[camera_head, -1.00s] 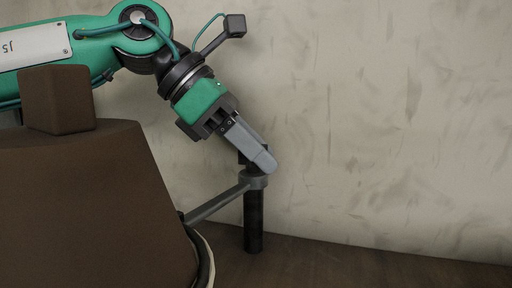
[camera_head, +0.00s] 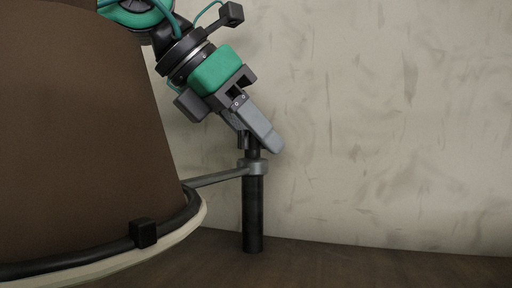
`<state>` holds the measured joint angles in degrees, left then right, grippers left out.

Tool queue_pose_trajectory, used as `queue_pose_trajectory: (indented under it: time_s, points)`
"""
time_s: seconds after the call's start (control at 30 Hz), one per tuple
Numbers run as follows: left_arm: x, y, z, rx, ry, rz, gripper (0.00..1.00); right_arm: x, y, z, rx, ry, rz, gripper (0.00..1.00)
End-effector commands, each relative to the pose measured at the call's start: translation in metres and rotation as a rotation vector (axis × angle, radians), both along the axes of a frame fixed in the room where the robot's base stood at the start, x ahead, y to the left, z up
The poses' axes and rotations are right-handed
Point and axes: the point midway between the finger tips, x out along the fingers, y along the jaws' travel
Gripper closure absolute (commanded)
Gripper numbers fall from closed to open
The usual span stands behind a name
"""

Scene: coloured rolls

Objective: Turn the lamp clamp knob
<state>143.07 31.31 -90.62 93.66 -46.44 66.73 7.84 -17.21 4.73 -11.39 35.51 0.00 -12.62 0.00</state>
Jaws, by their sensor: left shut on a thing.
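My left gripper (camera_head: 262,138) comes in from the upper left, tilted down to the right, with its grey fingers at the top of a black upright post (camera_head: 253,215). It is shut on a small dark part just above the grey clamp collar (camera_head: 253,168); this looks like the clamp knob, mostly hidden by the fingers. A grey bar (camera_head: 215,179) runs left from the collar towards the large brown lampshade (camera_head: 75,130). My right gripper is not in view.
The brown shade fills the left side, its dark and pale lower rim (camera_head: 197,213) showing, with a small black block (camera_head: 143,233) on it. A pale wall (camera_head: 400,120) stands behind. The dark wooden surface (camera_head: 350,265) right of the post is clear.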

Motion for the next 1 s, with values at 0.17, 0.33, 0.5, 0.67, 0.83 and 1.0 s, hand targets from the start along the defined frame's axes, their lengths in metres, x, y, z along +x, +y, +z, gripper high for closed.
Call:
queue_pose_trajectory:
  time_s: [0.17,0.33,0.5,0.67,0.83,1.0]
  points:
    - [0.000,0.000,0.002,-0.003,-0.001,0.001,0.88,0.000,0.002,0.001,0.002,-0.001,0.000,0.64]
    - [0.000,0.000,0.002,-0.002,-0.002,0.001,0.57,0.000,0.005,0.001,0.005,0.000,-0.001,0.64]
    - [0.000,0.000,0.001,-0.002,-0.001,0.000,0.57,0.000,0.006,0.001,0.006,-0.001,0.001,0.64]
    - [-0.001,0.002,0.003,-0.002,-0.001,0.000,0.57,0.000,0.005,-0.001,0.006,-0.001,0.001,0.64]
    - [-0.008,0.017,0.016,-0.005,-0.001,0.000,0.57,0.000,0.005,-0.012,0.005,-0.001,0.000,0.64]
    - [-0.020,0.042,0.044,-0.008,-0.003,0.001,0.57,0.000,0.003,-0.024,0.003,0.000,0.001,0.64]
